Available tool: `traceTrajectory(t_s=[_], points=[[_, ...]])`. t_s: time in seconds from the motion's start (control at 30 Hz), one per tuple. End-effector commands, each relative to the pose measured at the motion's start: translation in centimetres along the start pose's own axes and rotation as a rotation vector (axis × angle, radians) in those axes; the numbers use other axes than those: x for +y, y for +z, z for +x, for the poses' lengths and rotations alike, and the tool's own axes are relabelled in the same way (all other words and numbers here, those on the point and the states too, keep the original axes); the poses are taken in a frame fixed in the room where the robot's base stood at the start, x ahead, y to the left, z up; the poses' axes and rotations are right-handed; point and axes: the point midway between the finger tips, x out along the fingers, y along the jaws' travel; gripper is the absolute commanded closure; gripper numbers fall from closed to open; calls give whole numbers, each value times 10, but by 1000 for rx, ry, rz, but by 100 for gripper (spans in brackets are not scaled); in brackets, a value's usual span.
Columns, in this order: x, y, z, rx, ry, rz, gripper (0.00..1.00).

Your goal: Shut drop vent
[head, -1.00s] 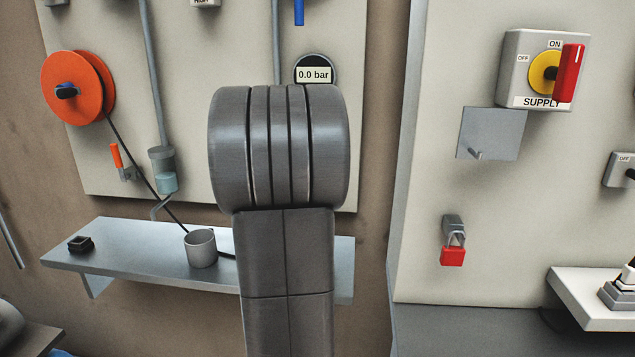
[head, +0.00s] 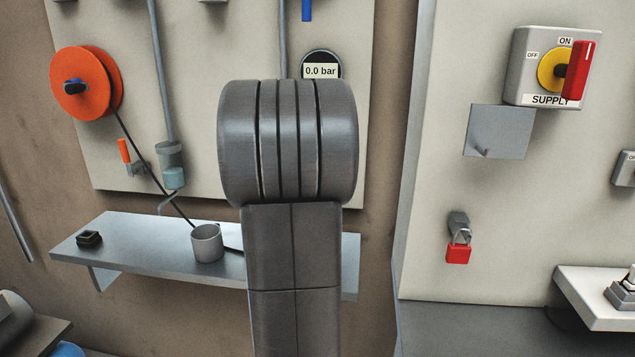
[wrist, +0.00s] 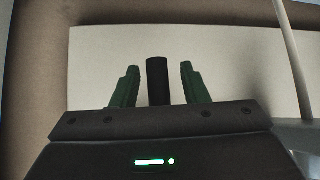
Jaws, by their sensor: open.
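The likely drop vent is a small valve with an orange lever (head: 125,151) on the left panel in the head view, left of the grey trap on the pipe. Its lever stands up, tilted slightly left at the top. I see no label on it. My gripper (wrist: 158,84) shows in the wrist view with its two green fingers apart. A dark upright cylinder (wrist: 157,81) shows between them; I cannot tell whether it is part of my gripper. The pale panel (wrist: 230,65) lies beyond the fingers. In the head view my arm hides the gripper.
An orange reel (head: 83,83) hangs above the lever, its dark line running down to the right. A shelf (head: 130,240) below bears a grey cup (head: 207,243) and a small black block (head: 89,239). A pipe (wrist: 290,60) runs at the right in the wrist view.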

Motion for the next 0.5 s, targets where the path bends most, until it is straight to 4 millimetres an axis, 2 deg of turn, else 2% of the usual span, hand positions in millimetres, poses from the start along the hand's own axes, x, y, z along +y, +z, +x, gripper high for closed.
traceTrajectory(t_s=[0.13,0.27,0.5], points=[[0,-1,-6,2,0,0,59],[0,-1,-24,3,0,0,59],[0,-1,-76,5,0,0,59]])
